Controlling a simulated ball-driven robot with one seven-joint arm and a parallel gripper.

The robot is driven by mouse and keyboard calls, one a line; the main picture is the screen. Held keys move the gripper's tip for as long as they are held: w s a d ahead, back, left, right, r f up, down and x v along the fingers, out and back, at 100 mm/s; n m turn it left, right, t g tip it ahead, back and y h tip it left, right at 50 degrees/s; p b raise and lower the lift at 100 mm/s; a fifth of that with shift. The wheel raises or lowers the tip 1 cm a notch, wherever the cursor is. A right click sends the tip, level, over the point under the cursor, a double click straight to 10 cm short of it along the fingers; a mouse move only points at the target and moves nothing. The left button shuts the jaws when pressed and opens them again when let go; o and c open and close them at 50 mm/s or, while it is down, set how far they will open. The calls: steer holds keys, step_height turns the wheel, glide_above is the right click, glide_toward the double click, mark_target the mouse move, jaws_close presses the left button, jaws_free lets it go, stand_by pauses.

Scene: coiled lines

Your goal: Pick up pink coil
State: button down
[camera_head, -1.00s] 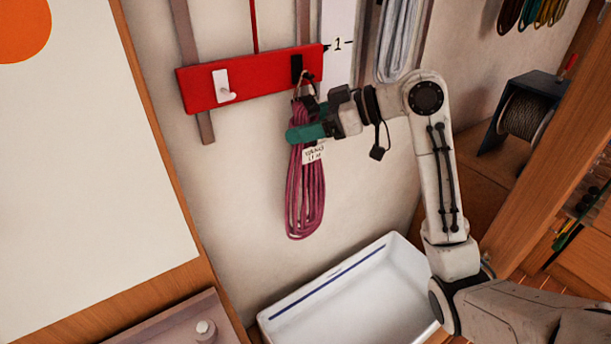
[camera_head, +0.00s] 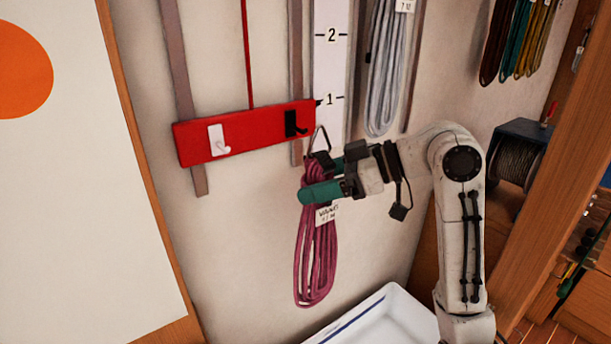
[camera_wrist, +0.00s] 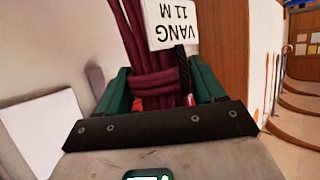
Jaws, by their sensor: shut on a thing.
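The pink coil (camera_head: 315,262) hangs below my gripper in the head view, with a white tag (camera_head: 327,214) on its front. Its thin top loop (camera_head: 321,138) stands just right of the black hook (camera_head: 294,124) and looks clear of it. My gripper (camera_head: 322,180) is shut on the coil's upper part, with green fingers on either side. In the wrist view the coil's wrapped neck (camera_wrist: 155,85) sits between the green fingers, and the tag (camera_wrist: 172,22) reads "VANG 11 M" upside down.
The red board (camera_head: 245,133) also carries an empty white hook (camera_head: 218,140). A pale grey-blue coil (camera_head: 383,75) hangs to the right. A white tray (camera_head: 385,322) lies below. A cable reel (camera_head: 518,150) and a wooden post stand at the right.

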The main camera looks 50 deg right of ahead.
steer(key=s+a+p, duration=0.1)
steer(key=s, duration=0.5)
steer(key=shift+a+r, duration=0.25)
steer(key=shift+a, duration=0.05)
steer(key=p, duration=0.4)
steer(key=shift+s+r, duration=0.25)
steer(key=shift+s, duration=0.05)
steer(key=shift+s+a+f+p, duration=0.25)
steer(key=shift+s+p, duration=0.6)
steer(key=shift+p, duration=0.85)
steer(key=shift+s+a+f+p, duration=0.1)
steer(key=shift+s+a+p, duration=0.25)
steer(key=shift+s+p, duration=0.95)
steer(key=shift+s+a+f+p, duration=0.1)
steer(key=shift+s+a+p, duration=0.3)
steer(key=shift+p, duration=1.65)
steer(key=shift+d+f, duration=0.1)
